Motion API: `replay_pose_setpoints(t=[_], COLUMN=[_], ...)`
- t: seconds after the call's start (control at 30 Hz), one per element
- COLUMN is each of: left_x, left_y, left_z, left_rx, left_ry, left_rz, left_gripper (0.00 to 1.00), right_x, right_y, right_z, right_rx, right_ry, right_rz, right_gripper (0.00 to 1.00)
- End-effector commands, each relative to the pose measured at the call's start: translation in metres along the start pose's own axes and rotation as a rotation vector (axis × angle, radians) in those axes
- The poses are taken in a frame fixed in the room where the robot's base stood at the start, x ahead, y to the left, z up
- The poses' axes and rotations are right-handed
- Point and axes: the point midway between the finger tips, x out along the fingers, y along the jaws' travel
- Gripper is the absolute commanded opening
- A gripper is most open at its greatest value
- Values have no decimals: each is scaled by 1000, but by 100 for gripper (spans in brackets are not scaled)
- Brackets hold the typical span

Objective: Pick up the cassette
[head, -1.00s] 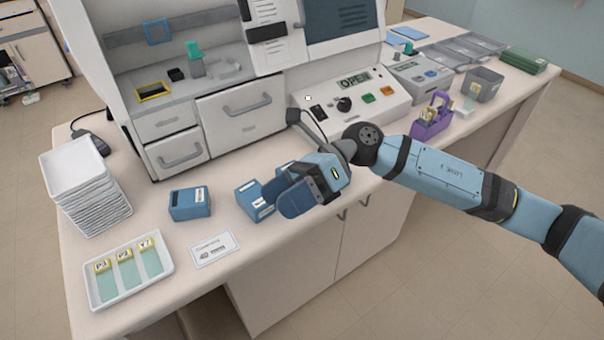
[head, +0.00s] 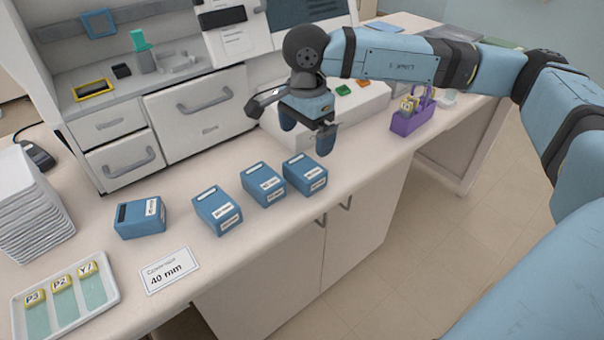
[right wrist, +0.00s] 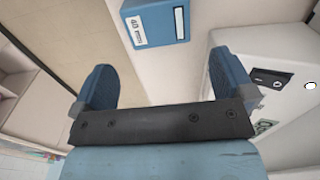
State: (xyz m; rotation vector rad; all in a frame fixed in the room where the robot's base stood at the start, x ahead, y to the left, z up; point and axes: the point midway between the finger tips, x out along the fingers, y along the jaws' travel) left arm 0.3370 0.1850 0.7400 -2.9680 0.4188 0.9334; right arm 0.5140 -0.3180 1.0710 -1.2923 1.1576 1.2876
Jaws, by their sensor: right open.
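Several blue box-shaped cassettes with white labels stand in a row on the counter in the head view: one at the left (head: 139,217), one beside it (head: 217,209), a third (head: 263,184) and the rightmost (head: 304,174). The labels are too small to read surely there. My right gripper (head: 306,130) is open and empty, above and just behind the rightmost cassette. In the right wrist view, a blue cassette (right wrist: 155,22) labelled 40 mm lies beyond the open fingers (right wrist: 162,84), not between them. My left gripper is not in view.
A card reading 40 mm (head: 170,271) lies before the cassettes. A white tray (head: 112,297) with slides and a stack of white trays (head: 30,215) are at left. The staining machine (head: 205,105) stands behind; a purple holder (head: 412,122) is at right.

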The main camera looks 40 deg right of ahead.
Motion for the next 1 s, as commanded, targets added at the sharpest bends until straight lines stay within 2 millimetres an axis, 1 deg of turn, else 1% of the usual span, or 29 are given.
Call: replay_pose_setpoints(t=[0.03,0.13,0.2,0.37,0.47,0.6,0.7,0.8,0.97,1.0], left_x=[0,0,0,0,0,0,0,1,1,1], left_y=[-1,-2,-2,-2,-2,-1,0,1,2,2], left_z=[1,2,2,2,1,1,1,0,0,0], left_rx=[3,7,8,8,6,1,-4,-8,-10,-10], left_ry=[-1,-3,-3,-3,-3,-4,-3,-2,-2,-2], left_rz=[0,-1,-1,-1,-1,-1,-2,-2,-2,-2], left_gripper=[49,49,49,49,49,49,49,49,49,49], right_x=[10,26,34,43,56,78,88,92,92,92], right_y=[1,0,0,0,2,3,3,3,3,3], right_z=[0,0,0,0,0,-1,-1,-1,-1,-1], right_rx=[0,1,0,0,1,1,2,1,1,1], right_ry=[0,-1,-2,-2,-2,-2,-3,-3,-3,-3], right_rz=[3,2,2,0,2,2,2,0,0,0], right_gripper=[100,100,100,100,100,100,100,100,100,98])
